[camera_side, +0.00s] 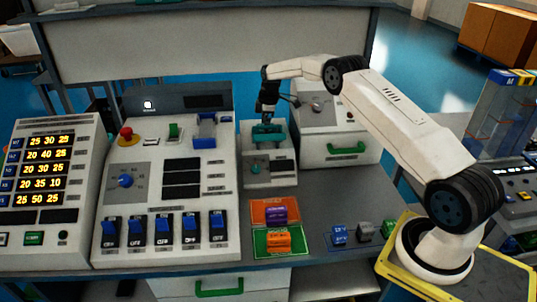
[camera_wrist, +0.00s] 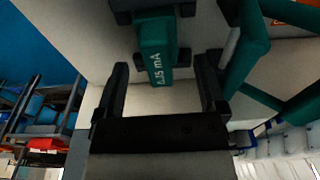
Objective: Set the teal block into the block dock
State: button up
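A teal block (camera_wrist: 155,52) marked "0.15 mA" shows at the top of the wrist view. Dark pieces (camera_wrist: 121,8) flank its far end; I cannot tell whether they belong to a dock. In the side view a teal thing (camera_side: 268,134) sits on top of a small white device (camera_side: 268,180), directly under my gripper (camera_side: 268,108). My gripper (camera_wrist: 160,88) also shows in the wrist view, its two dark fingers apart. The block lies beyond and between them, with a visible gap on each side. No fixture is clearly readable as the block dock.
A white console (camera_side: 140,190) with blue switches stands at left. Purple (camera_side: 276,214) and orange (camera_side: 277,240) blocks sit in coloured trays. A cabinet with a green handle (camera_side: 346,149) stands close by.

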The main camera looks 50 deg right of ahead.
jog(key=shift+r, duration=0.15)
notch_tip(320, 180, up, 13)
jog(key=s+d, duration=0.1)
dwell(0.8)
dwell(0.5)
jog(key=s+a+f+m, duration=0.1)
jog(key=s+a+m, duration=0.2)
jog(key=s+a, duration=0.35)
jog(key=s+a+m, duration=0.2)
jog(key=s+a, duration=0.2)
jog(key=a, duration=0.6)
jog(key=s+a+f+m, duration=0.1)
jog(key=s+a, duration=0.2)
jog(key=s, duration=0.3)
jog(key=s+a+f+m+t, duration=0.1)
jog(key=s+a+f, duration=0.1)
jog(key=s, duration=0.5)
jog(key=s+a+f+m+h, duration=0.1)
jog(key=s+a+f+m, duration=0.1)
jog(key=s+a, duration=0.2)
jog(key=s, duration=0.2)
jog(key=shift+s+t, duration=0.3)
jog(key=shift+s, duration=0.1)
jog(key=shift+c, duration=0.2)
